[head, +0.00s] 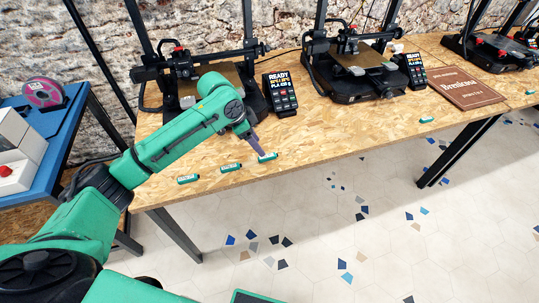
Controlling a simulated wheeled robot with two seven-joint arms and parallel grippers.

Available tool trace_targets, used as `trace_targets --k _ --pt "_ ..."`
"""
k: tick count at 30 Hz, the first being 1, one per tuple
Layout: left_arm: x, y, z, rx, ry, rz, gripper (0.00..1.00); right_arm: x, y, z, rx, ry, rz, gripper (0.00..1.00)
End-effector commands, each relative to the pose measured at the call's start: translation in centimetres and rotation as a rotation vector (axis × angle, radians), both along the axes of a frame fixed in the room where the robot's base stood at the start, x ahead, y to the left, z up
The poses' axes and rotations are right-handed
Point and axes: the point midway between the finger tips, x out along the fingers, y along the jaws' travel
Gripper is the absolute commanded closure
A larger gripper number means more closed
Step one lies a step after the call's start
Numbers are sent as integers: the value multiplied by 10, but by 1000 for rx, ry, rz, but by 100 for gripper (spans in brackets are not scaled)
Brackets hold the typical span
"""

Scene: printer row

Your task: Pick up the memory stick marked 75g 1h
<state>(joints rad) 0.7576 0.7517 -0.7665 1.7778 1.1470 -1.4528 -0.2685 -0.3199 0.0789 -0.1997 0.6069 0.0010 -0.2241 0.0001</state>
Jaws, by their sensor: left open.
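Several small green memory sticks with pale labels lie along the front edge of the wooden table (320,139). One stick (188,179) lies at the left, a second (230,167) beside it, and a third (268,157) farther right. Another stick (427,120) lies well to the right, near the front edge. The labels are too small to read, so I cannot tell which is marked 75g 1h. My left gripper (258,150) is open, pointing down just above or at the third stick; contact is unclear. My right gripper is not in view.
A 3D printer (182,67) stands behind my left arm, with another (352,78) to its right. Black display units (280,95) stand beside them. A brown book (465,88) lies at the right. A blue cart (52,120) with a pink spool (42,93) stands left.

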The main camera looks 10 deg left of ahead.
Motion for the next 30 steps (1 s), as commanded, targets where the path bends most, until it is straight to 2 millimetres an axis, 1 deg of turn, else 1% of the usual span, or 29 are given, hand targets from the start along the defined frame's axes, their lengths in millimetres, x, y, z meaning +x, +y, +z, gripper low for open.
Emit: trace_targets --k 1,2,4,5,7,9,11,14,19,20,21,24,30 --pt "2 -3 -8 -1 3 1 40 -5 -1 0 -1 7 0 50" --pt "3 -4 -11 -1 1 1 40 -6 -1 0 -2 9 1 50" --pt "4 -7 -19 0 2 1 40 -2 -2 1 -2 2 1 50" --pt "5 -8 -22 0 2 0 40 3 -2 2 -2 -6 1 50" --pt "9 -13 -33 0 2 -1 40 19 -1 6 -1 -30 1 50" --pt "13 -18 -46 0 2 1 40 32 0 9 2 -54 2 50" --pt "15 -21 -56 0 2 1 40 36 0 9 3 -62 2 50" --pt "17 -23 -64 2 -1 -1 40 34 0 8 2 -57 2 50" --pt "17 -23 -64 1 -2 0 40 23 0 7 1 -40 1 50" --pt "17 -23 -64 1 -2 0 51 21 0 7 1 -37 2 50" --pt "17 -23 -64 1 -2 0 67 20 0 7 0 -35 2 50" --pt "17 -23 -64 1 -2 0 100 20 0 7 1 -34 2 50" --pt "17 -23 -63 1 -2 0 100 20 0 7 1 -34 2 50"
